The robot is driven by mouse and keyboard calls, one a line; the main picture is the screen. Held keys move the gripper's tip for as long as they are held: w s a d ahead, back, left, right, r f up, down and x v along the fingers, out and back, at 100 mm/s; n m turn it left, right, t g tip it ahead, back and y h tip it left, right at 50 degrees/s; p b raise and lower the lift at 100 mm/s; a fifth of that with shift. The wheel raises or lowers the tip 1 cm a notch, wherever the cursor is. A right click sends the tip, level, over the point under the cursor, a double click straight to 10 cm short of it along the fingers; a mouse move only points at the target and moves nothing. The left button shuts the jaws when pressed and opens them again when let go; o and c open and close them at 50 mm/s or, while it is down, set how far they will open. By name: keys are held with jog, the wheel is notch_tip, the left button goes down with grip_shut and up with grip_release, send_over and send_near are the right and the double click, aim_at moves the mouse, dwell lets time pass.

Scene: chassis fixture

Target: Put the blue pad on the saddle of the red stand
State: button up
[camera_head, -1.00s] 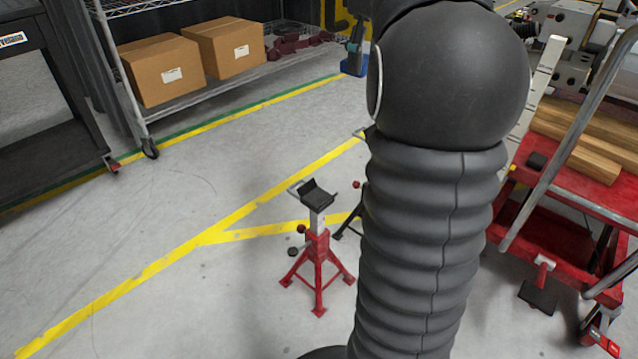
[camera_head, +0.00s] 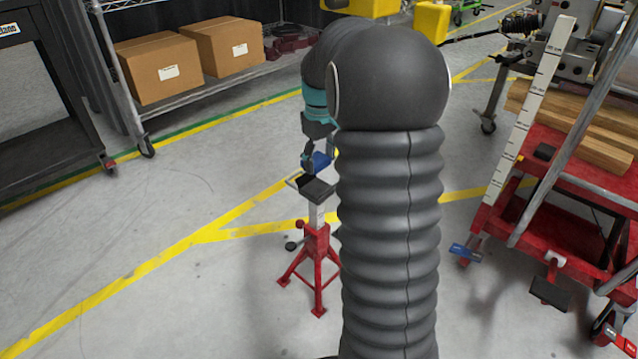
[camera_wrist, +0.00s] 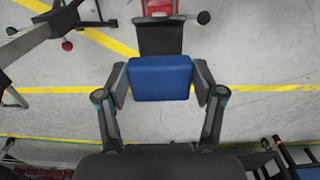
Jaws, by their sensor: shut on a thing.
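The blue pad (camera_wrist: 160,78) is held between the two fingers of my gripper (camera_wrist: 160,82) in the wrist view. In the head view my gripper (camera_head: 310,160) and the blue pad (camera_head: 321,160) show just above and behind the saddle, partly hidden by my arm. The red stand (camera_head: 316,262) stands upright on the floor with a black saddle (camera_head: 316,188) on top. In the wrist view the black saddle (camera_wrist: 160,38) lies just beyond the pad, in line with it. I cannot tell whether pad and saddle touch.
A second, dark stand (camera_wrist: 45,22) is at the upper left of the wrist view. A red cart (camera_head: 590,180) with wooden beams stands at the right of the head view. A wire shelf with boxes (camera_head: 160,70) is at the back left. The floor left of the stand is clear.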

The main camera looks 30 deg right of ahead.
aim_at(320, 189)
jog(key=shift+f+b, duration=0.5)
jog(key=shift+f, duration=2.9)
jog(key=shift+f, duration=0.1)
jog(key=o, duration=1.3)
